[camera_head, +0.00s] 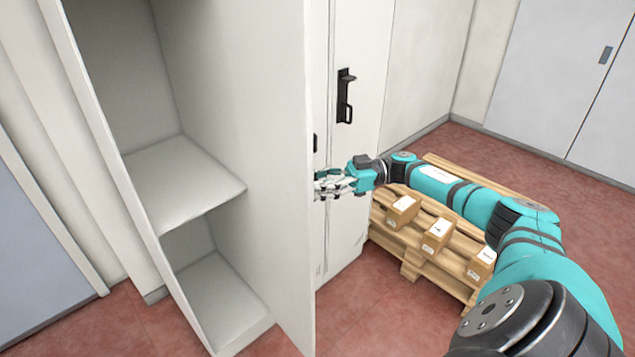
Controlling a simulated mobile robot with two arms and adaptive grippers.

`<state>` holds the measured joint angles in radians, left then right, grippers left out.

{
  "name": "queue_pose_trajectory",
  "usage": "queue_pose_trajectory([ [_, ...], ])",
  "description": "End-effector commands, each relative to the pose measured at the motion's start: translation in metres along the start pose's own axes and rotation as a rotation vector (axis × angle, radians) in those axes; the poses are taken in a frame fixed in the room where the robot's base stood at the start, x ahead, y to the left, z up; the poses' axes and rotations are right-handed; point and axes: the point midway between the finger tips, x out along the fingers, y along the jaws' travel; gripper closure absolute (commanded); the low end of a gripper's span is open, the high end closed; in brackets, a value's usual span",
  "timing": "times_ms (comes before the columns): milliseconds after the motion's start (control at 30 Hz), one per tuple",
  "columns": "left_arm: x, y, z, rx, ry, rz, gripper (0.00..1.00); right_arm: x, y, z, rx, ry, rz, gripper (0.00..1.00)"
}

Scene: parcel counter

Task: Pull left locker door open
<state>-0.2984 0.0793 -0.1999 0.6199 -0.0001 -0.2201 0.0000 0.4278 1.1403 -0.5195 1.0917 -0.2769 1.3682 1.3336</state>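The left locker door (282,130) stands swung wide open, its inner face toward me, roughly in line with the locker's right inner wall. A small black piece (315,143), perhaps its handle, shows just past the door's free edge. My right gripper (326,184) is beside that edge, on the door's outer side and a little below the black piece. The door edge hides part of the fingertips, so I cannot tell whether they touch the door or how far they are open. My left gripper is out of view.
The open locker has an empty shelf (185,185). The locker door to the right, with a black handle (345,95), is closed. A wooden pallet (410,267) with several cardboard boxes (402,210) lies under my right arm. Red floor (370,320) is clear in front.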

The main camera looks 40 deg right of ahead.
Motion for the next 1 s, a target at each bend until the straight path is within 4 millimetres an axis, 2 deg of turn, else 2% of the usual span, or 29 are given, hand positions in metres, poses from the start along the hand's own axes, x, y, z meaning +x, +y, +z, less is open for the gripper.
queue_pose_trajectory([
  [200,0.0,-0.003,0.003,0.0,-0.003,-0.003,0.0,-0.001,0.0,0.002,0.002,-0.003,0.0,0.66],
  [333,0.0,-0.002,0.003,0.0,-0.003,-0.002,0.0,-0.01,0.0,0.003,0.003,-0.005,0.002,0.66],
  [467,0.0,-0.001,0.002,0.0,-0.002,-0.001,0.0,-0.034,0.0,0.002,0.002,-0.005,0.003,0.66],
  [733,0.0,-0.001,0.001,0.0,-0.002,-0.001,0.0,-0.092,0.001,0.0,0.0,-0.001,0.003,0.66],
  [1000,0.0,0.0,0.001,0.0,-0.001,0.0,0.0,-0.117,0.0,0.0,-0.001,0.001,-0.001,0.66],
])
